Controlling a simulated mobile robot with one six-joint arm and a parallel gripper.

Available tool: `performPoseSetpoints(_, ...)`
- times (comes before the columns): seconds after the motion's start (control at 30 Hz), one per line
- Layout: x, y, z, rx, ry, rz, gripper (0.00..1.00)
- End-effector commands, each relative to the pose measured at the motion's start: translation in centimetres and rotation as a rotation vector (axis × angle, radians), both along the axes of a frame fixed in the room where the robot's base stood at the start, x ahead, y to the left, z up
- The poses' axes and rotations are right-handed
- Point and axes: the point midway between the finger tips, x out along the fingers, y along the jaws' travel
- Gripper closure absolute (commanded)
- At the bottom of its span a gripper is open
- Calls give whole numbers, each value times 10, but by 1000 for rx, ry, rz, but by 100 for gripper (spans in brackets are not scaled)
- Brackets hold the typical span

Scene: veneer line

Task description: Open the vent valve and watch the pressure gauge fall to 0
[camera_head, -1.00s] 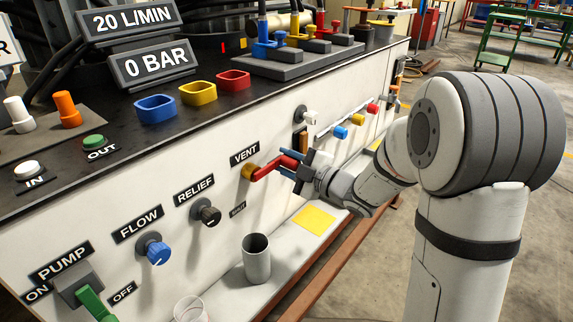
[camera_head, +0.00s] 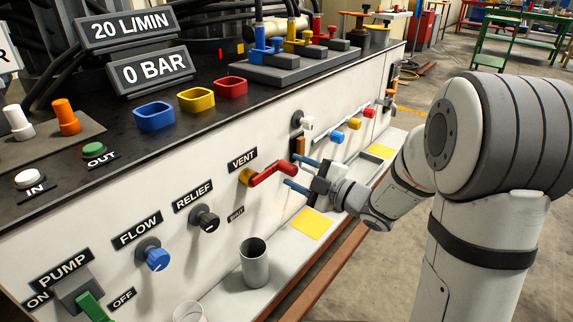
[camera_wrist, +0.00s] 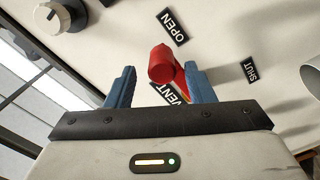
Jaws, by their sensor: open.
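The vent valve (camera_head: 247,177) is on the panel under the VENT label, with a red lever (camera_head: 272,174) pointing right. The SHUT label (camera_head: 236,214) lies below it, away from the lever. In the wrist view the lever's red end (camera_wrist: 162,64) lies beside the OPEN label (camera_wrist: 172,27). The pressure display (camera_head: 155,70) reads 0 BAR. My gripper (camera_head: 291,170) is open, its blue fingers just off the lever's end. In the wrist view the lever's end shows between the fingertips; I cannot tell whether they touch it.
A grey cup (camera_head: 255,263) stands on the ledge below the valve, with a yellow sheet (camera_head: 305,223) to its right. The relief knob (camera_head: 206,220) and flow knob (camera_head: 155,255) are to the left. Coloured knobs (camera_head: 354,123) stick out to the right.

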Motion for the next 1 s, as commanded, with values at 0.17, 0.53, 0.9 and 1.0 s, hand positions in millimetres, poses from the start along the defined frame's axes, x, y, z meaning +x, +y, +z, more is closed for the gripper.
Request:
performPoseSetpoints(0.17,-15,-19,2,3,-1,-2,51)
performPoseSetpoints(0.53,-20,-24,1,2,-1,1,51)
performPoseSetpoints(0.9,4,-57,65,-88,160,-295,51)
performPoseSetpoints(1.0,6,-82,94,-102,273,-472,51)
